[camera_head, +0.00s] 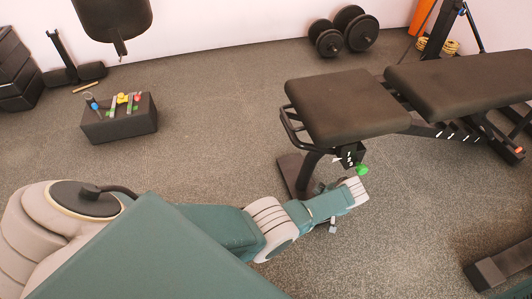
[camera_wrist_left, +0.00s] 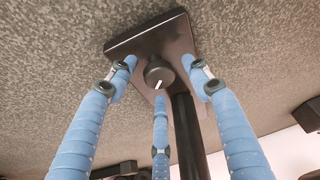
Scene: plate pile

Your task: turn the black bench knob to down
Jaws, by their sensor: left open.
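In the left wrist view, the black knob (camera_wrist_left: 154,70) is round and has a white pointer mark on its lower right side. My left gripper (camera_wrist_left: 160,80) is open, with three blue fingers spread around the knob. I cannot tell whether any fingertip touches it. In the head view, my left arm reaches to the front end of the bench (camera_head: 335,105). Its fingers and the knob cannot be made out clearly there. My right gripper is not in view.
A black panel with white marks (camera_head: 349,156) hangs under the bench seat, with a small green piece (camera_head: 361,170) below it. A dark box with colourful items (camera_head: 122,125) stands at left. Dumbbells (camera_head: 343,30) lie at the back wall. Speckled floor between is clear.

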